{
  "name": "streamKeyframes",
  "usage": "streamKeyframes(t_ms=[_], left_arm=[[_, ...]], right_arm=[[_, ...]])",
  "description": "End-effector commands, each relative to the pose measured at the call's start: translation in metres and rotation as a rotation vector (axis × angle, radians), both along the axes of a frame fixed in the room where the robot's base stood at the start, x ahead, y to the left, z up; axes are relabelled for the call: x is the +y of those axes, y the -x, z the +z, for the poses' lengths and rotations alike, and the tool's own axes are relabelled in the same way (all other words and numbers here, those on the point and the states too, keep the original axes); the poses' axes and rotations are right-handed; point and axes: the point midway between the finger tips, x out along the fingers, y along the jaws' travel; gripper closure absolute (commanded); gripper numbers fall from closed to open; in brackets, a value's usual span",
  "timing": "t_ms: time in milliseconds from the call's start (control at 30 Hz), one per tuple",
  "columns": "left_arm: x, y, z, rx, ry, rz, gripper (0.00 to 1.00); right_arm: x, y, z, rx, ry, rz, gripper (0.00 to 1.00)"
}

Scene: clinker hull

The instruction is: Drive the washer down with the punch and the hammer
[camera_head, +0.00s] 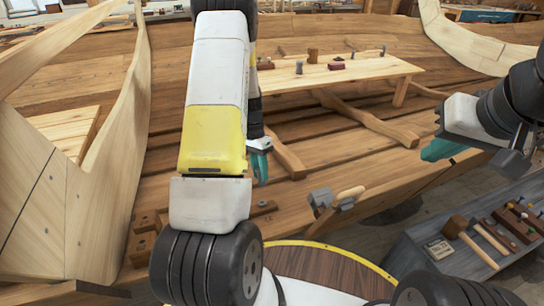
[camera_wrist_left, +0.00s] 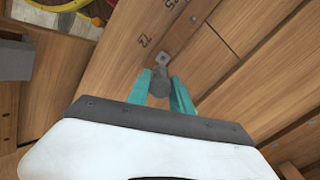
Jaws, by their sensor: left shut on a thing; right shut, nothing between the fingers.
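My left gripper (camera_head: 260,165) is low over the planks of the hull. In the left wrist view its teal fingers (camera_wrist_left: 166,92) are shut on a grey cylinder, the punch (camera_wrist_left: 160,82). A small square metal washer (camera_wrist_left: 163,60) with a dark spot in its middle shows just beyond the punch, on the wood; I cannot tell whether they touch. A hammer-like tool (camera_head: 349,194) with a wooden handle and grey metal parts is at the hull's near edge. My right gripper (camera_head: 442,150) is shut and empty, above the hull's right side, apart from the tool.
A plank bench (camera_head: 350,74) with small tools stands inside the hull. A grey tool tray (camera_head: 425,262) at the lower right holds a wooden mallet (camera_head: 456,226) and other tools. Slanting timbers (camera_head: 370,122) cross the planks. A tall curved timber (camera_head: 125,150) rises on the left.

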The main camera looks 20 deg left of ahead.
Motion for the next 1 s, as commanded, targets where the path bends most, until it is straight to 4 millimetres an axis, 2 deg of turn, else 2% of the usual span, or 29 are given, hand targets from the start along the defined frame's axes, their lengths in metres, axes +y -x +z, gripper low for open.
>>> streamKeyframes(t_ms=[133,700,1000], left_arm=[[0.007,0.001,-0.007,0.019,0.016,-0.044,1.0],[-0.003,0.012,-0.054,0.019,0.015,-0.044,1.0],[-0.004,0.013,-0.059,0.017,0.015,-0.045,1.0]], right_arm=[[0.0,0.0,0.0,0.0,0.0,0.0,1.0],[0.0,0.0,0.0,0.0,0.0,0.0,1.0],[0.0,0.0,0.0,0.0,0.0,0.0,1.0]])
